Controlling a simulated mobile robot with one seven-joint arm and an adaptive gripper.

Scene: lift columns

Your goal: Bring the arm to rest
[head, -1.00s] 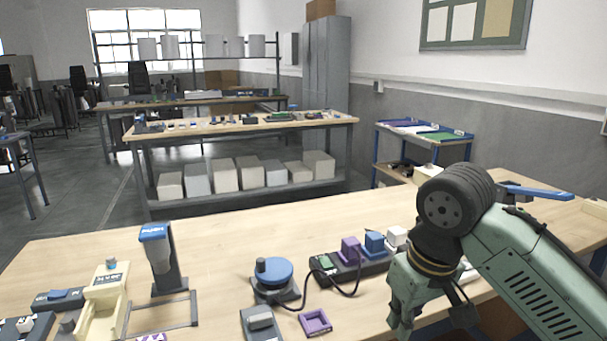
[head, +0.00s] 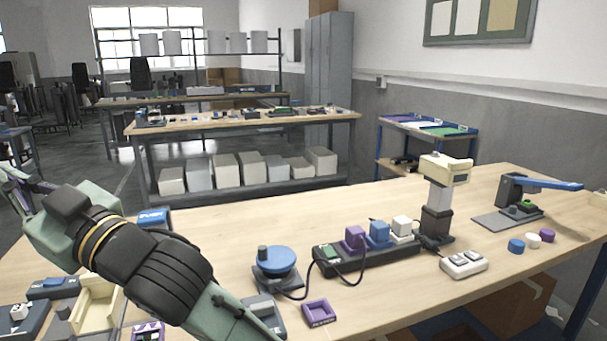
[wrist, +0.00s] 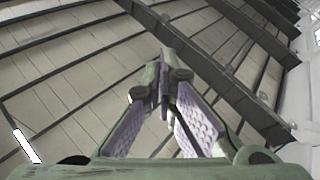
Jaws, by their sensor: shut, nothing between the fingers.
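My gripper (head: 18,188) is at the left edge of the head view, above the left end of the front workbench (head: 480,200). My arm reaches to it from the bottom of the picture and hides part of the bench. In the wrist view the fingers of my gripper (wrist: 164,75) meet at their tips, with nothing between them.
A push dispenser (head: 155,218) is partly hidden behind my arm. A blue round knob (head: 275,262), a power strip (head: 375,258) with plugs, a cream-topped column (head: 440,195) and a lever press (head: 520,200) stand along the bench. A cream tray (head: 95,300) is near the arm.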

